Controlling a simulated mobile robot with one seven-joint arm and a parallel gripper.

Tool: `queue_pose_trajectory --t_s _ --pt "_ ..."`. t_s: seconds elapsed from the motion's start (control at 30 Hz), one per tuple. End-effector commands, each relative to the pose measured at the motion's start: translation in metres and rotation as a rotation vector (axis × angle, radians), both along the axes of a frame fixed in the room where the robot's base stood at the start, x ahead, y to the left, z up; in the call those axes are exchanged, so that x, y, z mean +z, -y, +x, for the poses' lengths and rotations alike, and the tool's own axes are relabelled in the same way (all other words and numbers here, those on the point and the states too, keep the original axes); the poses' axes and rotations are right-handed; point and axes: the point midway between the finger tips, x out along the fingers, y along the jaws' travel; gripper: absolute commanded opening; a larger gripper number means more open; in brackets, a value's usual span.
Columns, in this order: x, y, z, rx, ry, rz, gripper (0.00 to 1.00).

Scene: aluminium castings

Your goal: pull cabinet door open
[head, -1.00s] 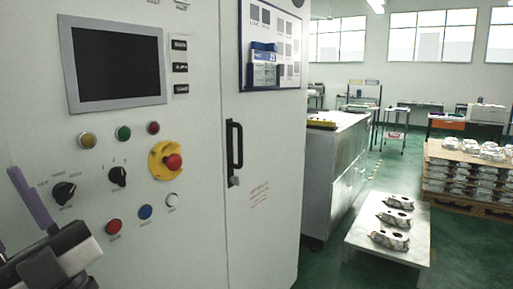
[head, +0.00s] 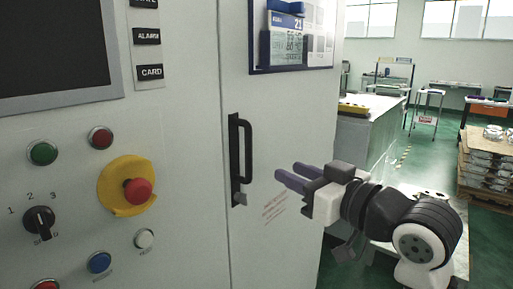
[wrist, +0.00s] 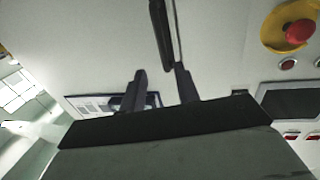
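The cabinet door (head: 283,115) is a pale panel that looks shut, flush with the control panel on its left. Its black upright bar handle (head: 247,150) stands near the door's left edge, with a small latch below. My gripper (head: 283,176) has purple-grey fingers and is at the right of the handle, pointing left toward it, with a gap between. In the wrist view the two fingers of my gripper (wrist: 161,72) are apart with nothing held. The handle (wrist: 163,30) lies beyond the fingertips there, roughly in line with the gap.
Left of the door is the control panel with a red emergency button (head: 137,190) on a yellow base, knobs and a screen (head: 50,45). A framed board (head: 292,35) hangs high on the door. A grey bench (head: 365,130) and loaded pallet (head: 486,175) stand at right.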

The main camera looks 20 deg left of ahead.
Motion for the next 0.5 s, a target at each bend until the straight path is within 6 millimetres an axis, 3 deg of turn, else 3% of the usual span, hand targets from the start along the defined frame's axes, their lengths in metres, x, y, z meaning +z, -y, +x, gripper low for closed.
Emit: queue_pose_trajectory --t_s 0.5 --pt "0.003 -0.085 0.05 0.003 -0.002 0.001 0.32"
